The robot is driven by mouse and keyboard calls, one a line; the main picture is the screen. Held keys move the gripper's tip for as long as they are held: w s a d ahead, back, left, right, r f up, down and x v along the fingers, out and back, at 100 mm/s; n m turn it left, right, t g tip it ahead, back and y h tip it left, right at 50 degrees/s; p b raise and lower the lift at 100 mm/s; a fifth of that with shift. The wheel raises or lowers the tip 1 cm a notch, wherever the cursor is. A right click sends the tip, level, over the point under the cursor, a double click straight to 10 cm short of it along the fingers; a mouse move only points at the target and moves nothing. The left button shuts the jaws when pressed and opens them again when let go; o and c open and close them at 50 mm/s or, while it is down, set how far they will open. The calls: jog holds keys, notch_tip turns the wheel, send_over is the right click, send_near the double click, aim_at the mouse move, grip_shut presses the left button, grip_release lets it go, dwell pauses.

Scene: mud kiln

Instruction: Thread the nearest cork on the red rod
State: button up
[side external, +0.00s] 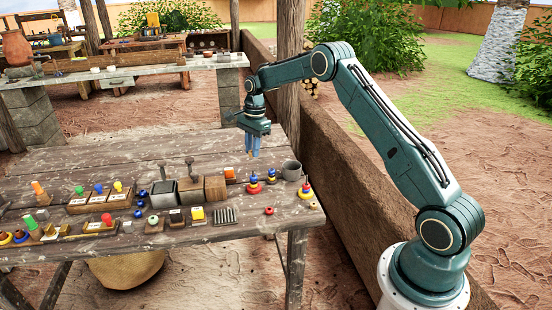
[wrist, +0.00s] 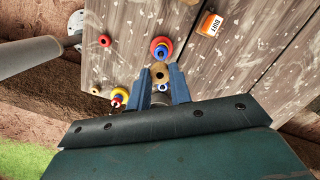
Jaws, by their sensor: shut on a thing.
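My gripper (side external: 253,152) hangs above the back right of the wooden table, pointing down. In the wrist view its blue fingers (wrist: 161,78) are shut on a tan round cork (wrist: 160,67) with a dark spot in its end. The cork is too small to make out in the side view. Small stacks of coloured rings stand below: one with blue and red (wrist: 161,47), also in the side view (side external: 272,176), and one with yellow, red and blue (wrist: 118,98). I cannot tell which upright is the red rod.
A grey cup (side external: 291,170) stands near the right edge. An orange block (side external: 230,175) lies left of the stacks; a red ring (side external: 269,211) lies near the front. Bins (side external: 190,190) and several coloured pieces crowd the left and middle. The back of the table is clear.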

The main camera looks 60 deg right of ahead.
jog(key=shift+f, duration=2.2)
jog(key=shift+f, duration=1.6)
dwell(1.8)
jog(key=o, duration=1.4)
jog(key=shift+c, duration=0.2)
jog(key=shift+r, duration=0.15)
jog(key=shift+r, duration=3.35)
